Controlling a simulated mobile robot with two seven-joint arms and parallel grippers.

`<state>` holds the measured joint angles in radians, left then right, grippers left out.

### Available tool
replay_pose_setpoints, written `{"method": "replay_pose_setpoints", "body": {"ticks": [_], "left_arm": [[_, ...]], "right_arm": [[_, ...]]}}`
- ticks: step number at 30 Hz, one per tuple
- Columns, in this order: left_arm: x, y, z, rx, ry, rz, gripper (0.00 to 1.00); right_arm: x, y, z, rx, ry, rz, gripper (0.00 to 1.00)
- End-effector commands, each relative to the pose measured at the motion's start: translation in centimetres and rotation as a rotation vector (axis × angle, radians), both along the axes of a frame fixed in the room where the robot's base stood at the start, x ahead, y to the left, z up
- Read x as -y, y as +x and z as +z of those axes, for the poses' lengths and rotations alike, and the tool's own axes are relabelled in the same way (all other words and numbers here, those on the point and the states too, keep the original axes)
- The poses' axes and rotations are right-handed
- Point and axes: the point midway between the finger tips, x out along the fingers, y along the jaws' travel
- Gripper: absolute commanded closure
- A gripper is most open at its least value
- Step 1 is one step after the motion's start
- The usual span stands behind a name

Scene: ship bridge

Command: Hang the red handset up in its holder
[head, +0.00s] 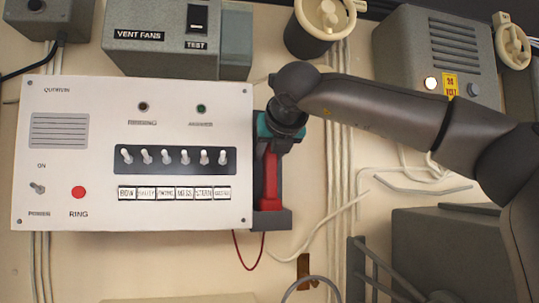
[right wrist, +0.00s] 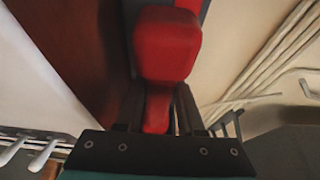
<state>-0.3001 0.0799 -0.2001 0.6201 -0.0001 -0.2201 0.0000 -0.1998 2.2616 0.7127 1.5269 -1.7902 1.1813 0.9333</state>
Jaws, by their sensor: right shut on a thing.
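The red handset (head: 269,182) stands upright along the dark holder (head: 281,221) on the right side of the white panel. Its lower end is at the holder's bottom ledge; I cannot tell if it is fully seated. My right gripper (head: 272,147) comes from above and is shut on the handset's upper part, which it partly hides. In the right wrist view the gripper (right wrist: 158,108) has a finger on each side of the red handset (right wrist: 167,45). Dark grey holder surface shows behind it. My left gripper is not in view.
The white intercom panel (head: 70,150) with switches is left of the holder. A thin red cord (head: 240,255) hangs below. A grey vent fans box (head: 150,40) is above, and a grey speaker box (head: 410,50) is at upper right. White cables (head: 340,190) run down the wall.

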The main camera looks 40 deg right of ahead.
Motion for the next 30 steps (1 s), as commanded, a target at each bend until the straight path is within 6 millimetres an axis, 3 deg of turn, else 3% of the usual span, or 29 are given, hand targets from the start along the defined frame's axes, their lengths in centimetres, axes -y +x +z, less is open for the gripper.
{"method": "replay_pose_setpoints", "body": {"ticks": [30], "left_arm": [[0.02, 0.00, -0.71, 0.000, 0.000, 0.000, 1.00]], "right_arm": [[-0.01, -0.02, -0.37, 0.003, 0.000, 0.001, 1.00]]}}
